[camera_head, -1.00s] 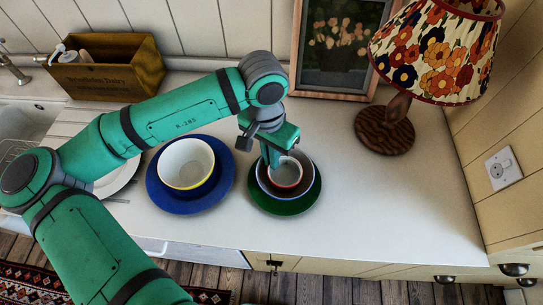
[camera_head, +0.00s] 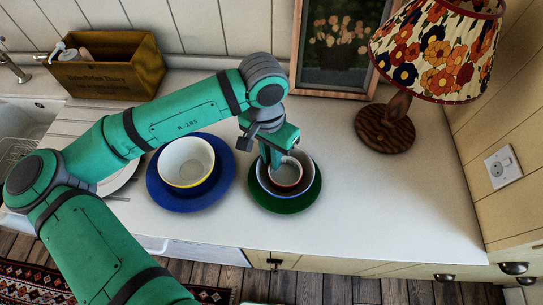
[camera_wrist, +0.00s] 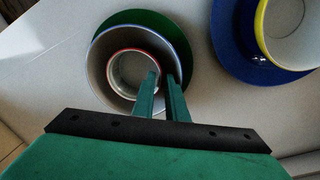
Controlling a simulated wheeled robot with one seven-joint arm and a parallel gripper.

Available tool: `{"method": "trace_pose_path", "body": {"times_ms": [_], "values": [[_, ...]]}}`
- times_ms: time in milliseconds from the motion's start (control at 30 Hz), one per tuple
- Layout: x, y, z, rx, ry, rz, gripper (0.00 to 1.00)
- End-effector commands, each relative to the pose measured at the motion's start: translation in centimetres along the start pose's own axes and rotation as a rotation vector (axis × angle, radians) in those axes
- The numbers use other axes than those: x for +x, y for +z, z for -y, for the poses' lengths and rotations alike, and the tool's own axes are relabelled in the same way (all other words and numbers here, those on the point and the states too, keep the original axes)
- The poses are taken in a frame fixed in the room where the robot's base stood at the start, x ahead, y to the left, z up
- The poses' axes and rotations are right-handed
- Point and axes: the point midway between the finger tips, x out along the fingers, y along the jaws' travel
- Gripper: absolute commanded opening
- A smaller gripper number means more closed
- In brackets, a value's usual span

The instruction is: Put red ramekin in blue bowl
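The red-rimmed ramekin (camera_head: 288,184) sits inside the blue-rimmed bowl (camera_head: 309,179), which stands on a green plate (camera_head: 285,207). My gripper (camera_head: 271,160) is low over the bowl, fingers pointing down. In the wrist view its fingers (camera_wrist: 162,78) are apart with a gap between them. The left fingertip overlaps the ramekin's right side, and the right fingertip is over the bowl's inside. Whether either touches the ramekin is unclear.
A yellow-rimmed white bowl (camera_head: 186,162) stands on a blue plate (camera_head: 160,197) to the left. A lamp (camera_head: 386,130) stands to the right. A picture frame (camera_head: 291,62) and wooden box (camera_head: 118,72) are at the back. The counter right of the green plate is clear.

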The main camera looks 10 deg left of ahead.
Motion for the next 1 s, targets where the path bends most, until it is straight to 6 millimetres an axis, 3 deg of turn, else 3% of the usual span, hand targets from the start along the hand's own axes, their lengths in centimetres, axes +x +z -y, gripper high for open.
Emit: {"method": "trace_pose_path", "body": {"times_ms": [167, 600, 800, 1000], "values": [[-1.8, -0.1, 0.0, 0.000, -0.002, -0.003, 0.12], [-10.4, 0.0, 0.0, -0.003, 0.000, -0.002, 0.12], [-12.3, -0.1, -0.1, -0.001, 0.001, -0.001, 0.12], [-12.8, 0.0, -0.1, -0.001, 0.001, -0.001, 0.12]]}}
